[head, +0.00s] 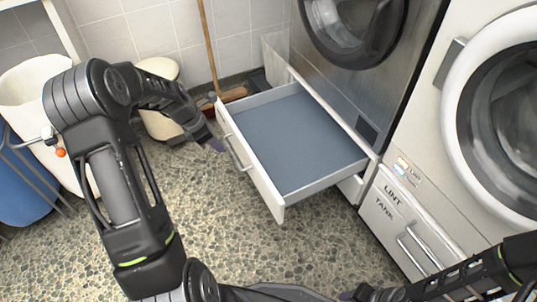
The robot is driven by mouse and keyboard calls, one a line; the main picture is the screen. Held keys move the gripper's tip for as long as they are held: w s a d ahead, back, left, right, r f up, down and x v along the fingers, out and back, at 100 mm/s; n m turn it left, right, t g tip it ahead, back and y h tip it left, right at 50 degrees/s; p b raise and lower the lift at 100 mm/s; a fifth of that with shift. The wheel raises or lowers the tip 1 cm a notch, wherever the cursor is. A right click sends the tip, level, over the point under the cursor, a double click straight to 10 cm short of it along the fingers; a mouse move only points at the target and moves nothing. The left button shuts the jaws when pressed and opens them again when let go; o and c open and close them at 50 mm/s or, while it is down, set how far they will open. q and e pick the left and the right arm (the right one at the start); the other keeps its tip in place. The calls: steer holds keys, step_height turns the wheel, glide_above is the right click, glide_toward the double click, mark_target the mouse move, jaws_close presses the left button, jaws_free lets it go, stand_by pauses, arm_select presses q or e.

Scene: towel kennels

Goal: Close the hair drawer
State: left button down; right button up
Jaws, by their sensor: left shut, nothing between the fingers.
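An open drawer (262,185) with a white front and a blue-grey floor sticks out from under the dark steel machine. I take it for the hair drawer; no label shows on its front. It looks empty. Its bar handle (237,154) is on the front panel, facing left. My left gripper (214,144) is shut and empty, just left of the drawer front near the handle's upper end; I cannot tell whether it touches. My right arm comes in at the bottom right, and its gripper end (357,293) is low at the bottom edge, its fingers unclear.
A shut drawer marked LINT TANK (398,222) with its own handle is right of the open drawer, under a white machine (455,60). A broom (209,45) and a white bin (160,110) stand behind. A blue bin (18,185) is at left. The pebbled floor (255,250) before the drawer is clear.

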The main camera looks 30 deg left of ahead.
arm_select(q)
steer(key=shift+w+a+r, duration=0.15)
steer(key=shift+w, duration=0.1)
steer(key=b, duration=0.4)
glide_toward(249, 160)
steer(key=f, duration=0.1)
steer(key=s+a+f, duration=0.1)
steer(key=f, duration=0.1)
steer(key=s+f, duration=0.1)
steer(key=shift+a+f, duration=0.35)
steer(key=w+d, duration=0.1)
steer(key=w+d+b, duration=0.1)
steer(key=w, duration=0.1)
steer(key=shift+w+d+r, duration=0.1)
steer(key=shift+w+d, duration=0.05)
steer(key=shift+d, duration=0.05)
steer(key=shift+w, duration=0.1)
